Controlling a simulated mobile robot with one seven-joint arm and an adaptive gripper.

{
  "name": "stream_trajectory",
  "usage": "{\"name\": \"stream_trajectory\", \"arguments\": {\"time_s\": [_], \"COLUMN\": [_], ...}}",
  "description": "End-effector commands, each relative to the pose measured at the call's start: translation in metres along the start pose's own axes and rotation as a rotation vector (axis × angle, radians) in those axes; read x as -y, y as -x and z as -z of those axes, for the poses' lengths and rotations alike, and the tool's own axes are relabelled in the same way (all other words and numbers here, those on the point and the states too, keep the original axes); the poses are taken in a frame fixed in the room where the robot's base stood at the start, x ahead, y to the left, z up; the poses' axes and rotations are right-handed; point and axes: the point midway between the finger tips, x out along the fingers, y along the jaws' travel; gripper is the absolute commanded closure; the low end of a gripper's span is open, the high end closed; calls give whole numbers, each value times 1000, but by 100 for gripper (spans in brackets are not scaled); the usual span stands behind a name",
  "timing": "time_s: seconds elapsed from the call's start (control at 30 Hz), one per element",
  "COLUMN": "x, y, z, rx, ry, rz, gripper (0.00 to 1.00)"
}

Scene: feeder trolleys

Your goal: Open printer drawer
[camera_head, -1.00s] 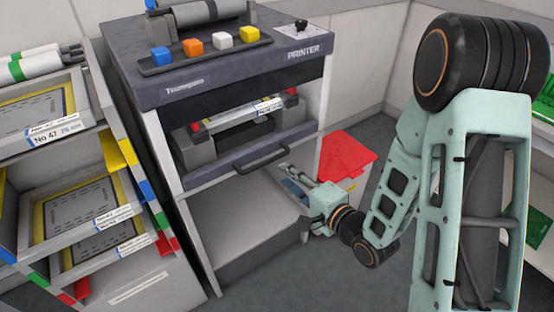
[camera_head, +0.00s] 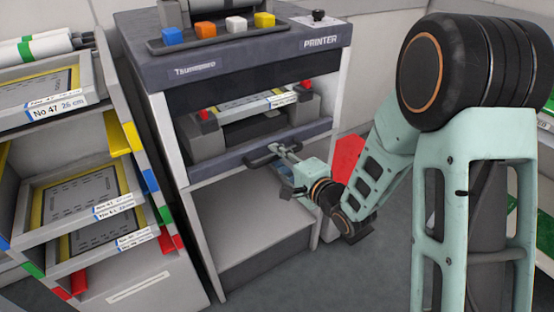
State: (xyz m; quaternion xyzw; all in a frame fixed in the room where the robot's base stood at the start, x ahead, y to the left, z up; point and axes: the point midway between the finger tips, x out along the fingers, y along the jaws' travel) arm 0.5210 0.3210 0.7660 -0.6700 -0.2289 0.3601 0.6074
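The printer (camera_head: 201,69) is a dark grey and white cabinet in the middle of the view. Its drawer (camera_head: 212,166) is a dark-fronted shelf below the printer's top, with a dark bar handle (camera_head: 262,161) on its front. The drawer looks pushed in. My gripper (camera_head: 284,150) is at the right part of the handle, with its fingertips at or against the bar. I cannot tell whether the fingers are closed around it. My arm comes in from the right.
A feeder rack (camera_head: 118,134) with several trays stands to the left. A red bin (camera_head: 348,158) is behind my arm at the right. The printer's lower compartment (camera_head: 250,215) is open and looks empty. Colored buttons (camera_head: 236,24) sit on top.

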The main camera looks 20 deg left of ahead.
Motion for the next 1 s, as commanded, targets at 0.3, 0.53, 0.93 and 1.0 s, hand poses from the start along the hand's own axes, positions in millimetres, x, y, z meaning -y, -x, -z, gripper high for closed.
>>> {"name": "stream_trajectory", "arguments": {"time_s": [0.3, 0.53, 0.93, 1.0], "x": [0, 0, 0, 0], "y": [-9, -9, -8, -8], "z": [0, 0, 0, 0], "rx": [0, 0, 0, 0], "ry": [0, 0, 0, 0], "rz": [1, 1, 1, 1], "gripper": [71, 87, 100, 100]}}
